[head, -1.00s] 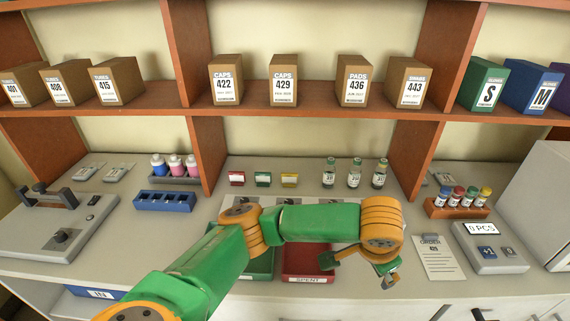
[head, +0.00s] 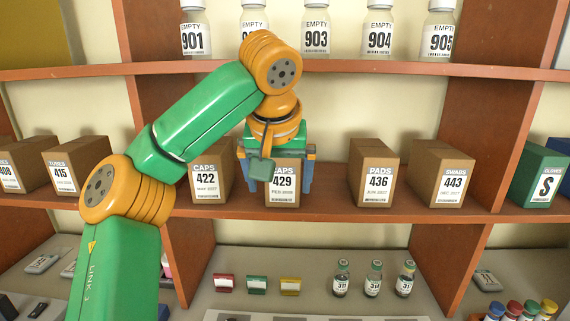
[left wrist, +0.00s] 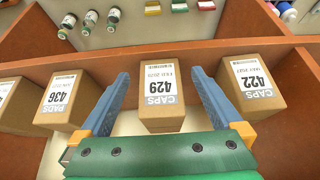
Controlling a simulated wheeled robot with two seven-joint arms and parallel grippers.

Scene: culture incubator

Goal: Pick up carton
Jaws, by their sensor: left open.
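Brown cartons stand in a row on the middle shelf. The CAPS 429 carton (head: 283,190) is directly in front of my left gripper (head: 279,182), which partly hides it in the head view. My right gripper is not in view.
Jars marked EMPTY (head: 316,36) stand on the shelf above. Below are vials (head: 373,280) and small coloured blocks (head: 257,284) on the counter. Upright dividers (head: 462,110) bound the bay. The shelf between cartons 429 and 436 is free.

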